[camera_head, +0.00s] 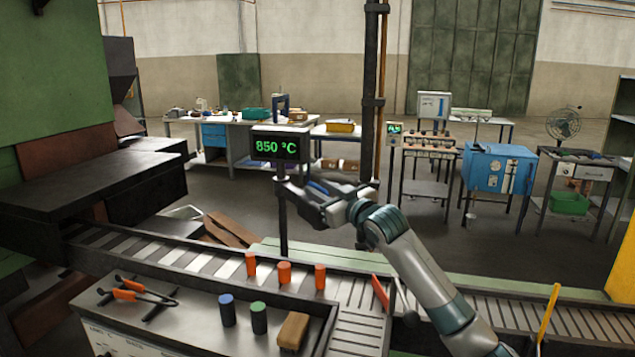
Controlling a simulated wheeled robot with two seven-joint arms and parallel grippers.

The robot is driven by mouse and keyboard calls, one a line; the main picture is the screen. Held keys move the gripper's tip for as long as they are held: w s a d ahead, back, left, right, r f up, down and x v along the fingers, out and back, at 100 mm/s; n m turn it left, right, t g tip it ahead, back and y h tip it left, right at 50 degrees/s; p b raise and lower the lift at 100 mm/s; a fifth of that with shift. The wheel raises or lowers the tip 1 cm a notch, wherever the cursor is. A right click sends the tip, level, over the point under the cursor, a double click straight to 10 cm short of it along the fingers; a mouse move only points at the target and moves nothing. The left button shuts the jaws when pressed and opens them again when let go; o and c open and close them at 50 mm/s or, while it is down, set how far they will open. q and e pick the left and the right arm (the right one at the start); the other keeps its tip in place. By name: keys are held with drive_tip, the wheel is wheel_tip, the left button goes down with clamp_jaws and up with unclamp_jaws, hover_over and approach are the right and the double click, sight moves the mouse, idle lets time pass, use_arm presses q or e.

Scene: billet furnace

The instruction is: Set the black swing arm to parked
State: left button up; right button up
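A tall black post (369,100) rises behind the conveyor. A short dark bar (345,178) shows at the post's lower part, just behind my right gripper, and appears to be the black swing arm; most of it is hidden. My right gripper (298,194) reaches up and left from the lower right, in front of this bar and just below the display. Its fingers overlap dark parts behind them, so I cannot tell whether they touch or grip the bar. My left gripper is not in view.
A display (281,146) reading 850 °C stands on a thin black stand. A roller conveyor (190,259) crosses below, with orange cylinders (285,272) along its near side. A front bench holds orange-handled tongs (135,291), blue and green cylinders and a brown block (293,330).

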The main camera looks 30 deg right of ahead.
drive_tip(key=shift+w, duration=0.85)
clamp_jaws()
drive_tip(key=shift+a, duration=0.1)
